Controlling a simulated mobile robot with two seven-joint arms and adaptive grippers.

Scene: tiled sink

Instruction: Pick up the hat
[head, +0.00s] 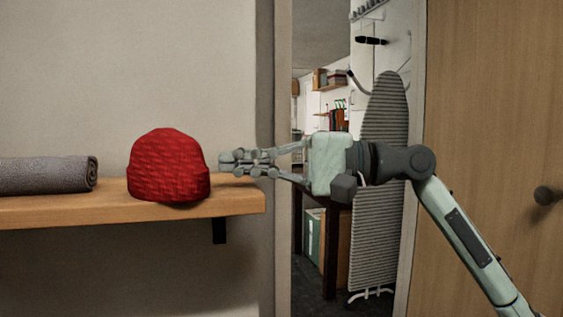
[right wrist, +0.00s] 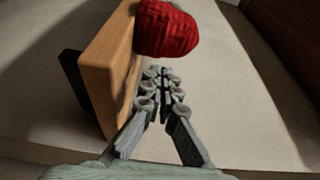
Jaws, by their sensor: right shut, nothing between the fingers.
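A red knitted hat (head: 168,166) sits on the right part of a wooden wall shelf (head: 235,201) in the head view. It also shows at the top of the right wrist view (right wrist: 166,28). My right gripper (head: 226,161) is just right of the hat, at about its height, with its fingers pointing left towards it. The fingers (right wrist: 160,72) are shut and empty, and a small gap shows between them and the hat. The hat's far side is hidden. My left gripper is in neither view.
A rolled grey towel (head: 45,175) lies on the shelf left of the hat. A black bracket (head: 219,230) is under the shelf. Right of the shelf, a doorway holds an ironing board (head: 384,125). A wooden door (head: 490,110) with a knob stands at the right.

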